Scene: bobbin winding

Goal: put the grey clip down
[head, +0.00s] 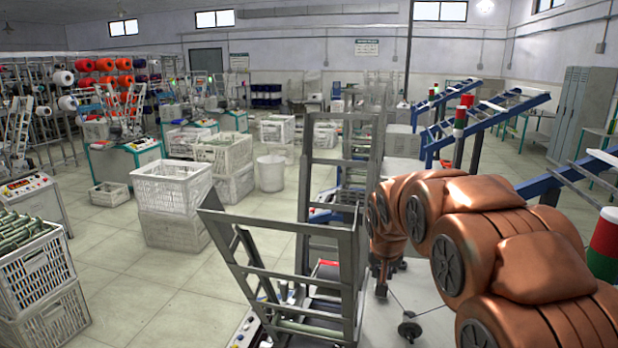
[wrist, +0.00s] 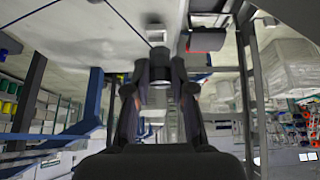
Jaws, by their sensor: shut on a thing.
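In the wrist view my gripper (wrist: 160,78) has its two dark fingers closed in on a short dark grey cylindrical piece (wrist: 160,66), which I take to be the grey clip. A small pale block (wrist: 157,36) shows just beyond it against a pale surface; whether the two touch I cannot tell. My gripper end there is small and partly hidden, and the clip cannot be made out.
A dark round weight-like part (head: 408,329) with a thin line sits on a pale surface right of the frame. A red part (head: 328,263) shows within the frame. Blue sloped rails (head: 490,118) stand at the right. White crates (head: 172,188) stand left, with open floor between.

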